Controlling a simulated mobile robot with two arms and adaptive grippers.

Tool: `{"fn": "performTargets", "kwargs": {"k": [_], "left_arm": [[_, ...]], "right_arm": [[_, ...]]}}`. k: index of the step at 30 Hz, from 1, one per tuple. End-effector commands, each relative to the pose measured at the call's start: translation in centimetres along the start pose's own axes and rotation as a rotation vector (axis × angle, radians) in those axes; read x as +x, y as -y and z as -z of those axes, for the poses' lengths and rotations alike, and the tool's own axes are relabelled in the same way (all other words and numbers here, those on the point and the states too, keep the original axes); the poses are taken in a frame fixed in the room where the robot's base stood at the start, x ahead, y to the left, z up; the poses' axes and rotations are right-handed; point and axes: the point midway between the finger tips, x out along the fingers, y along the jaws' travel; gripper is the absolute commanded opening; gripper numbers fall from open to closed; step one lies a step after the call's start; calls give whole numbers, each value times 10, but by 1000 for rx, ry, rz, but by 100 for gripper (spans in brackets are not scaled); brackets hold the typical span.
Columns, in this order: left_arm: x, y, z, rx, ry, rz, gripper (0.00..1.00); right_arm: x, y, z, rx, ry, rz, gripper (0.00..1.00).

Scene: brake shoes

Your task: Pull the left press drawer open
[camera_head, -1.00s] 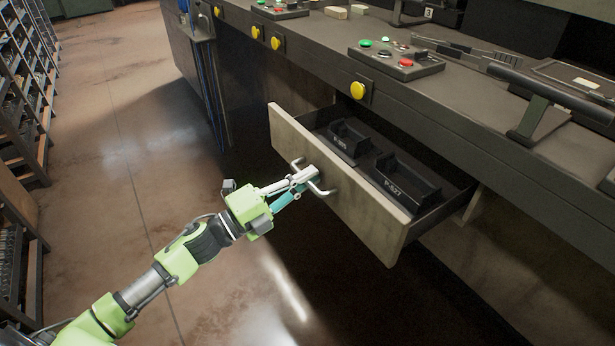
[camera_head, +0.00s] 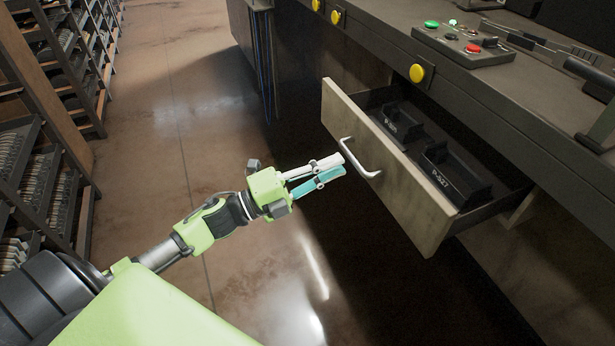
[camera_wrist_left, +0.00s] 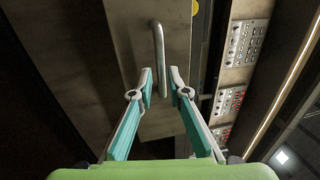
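The drawer (camera_head: 385,170) has a beige front and stands pulled out from under the press bench, with two dark bins (camera_head: 455,175) inside, one reading P-327. Its silver bar handle (camera_head: 350,155) is on the front and also shows upright in the left wrist view (camera_wrist_left: 159,45). My right gripper is not in view.
The bench carries a control panel (camera_head: 463,45) with green and red buttons, and yellow buttons (camera_head: 417,73) on its front edge. Shelving racks (camera_head: 40,150) stand at the left. The floor (camera_head: 205,120) between is clear.

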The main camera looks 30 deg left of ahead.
Motion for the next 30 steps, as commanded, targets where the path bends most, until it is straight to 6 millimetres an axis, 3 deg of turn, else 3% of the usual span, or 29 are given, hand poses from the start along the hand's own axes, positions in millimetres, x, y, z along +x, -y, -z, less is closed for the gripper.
{"fn": "performTargets", "kwargs": {"k": [6, 12, 30], "left_arm": [[-42, -1, 0, -3, 2, -3, 16], [-63, -1, 0, 0, 1, -1, 16], [-66, 0, 0, -1, 1, 0, 16]], "right_arm": [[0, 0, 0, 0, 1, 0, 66], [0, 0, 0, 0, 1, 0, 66], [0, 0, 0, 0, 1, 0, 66]]}}
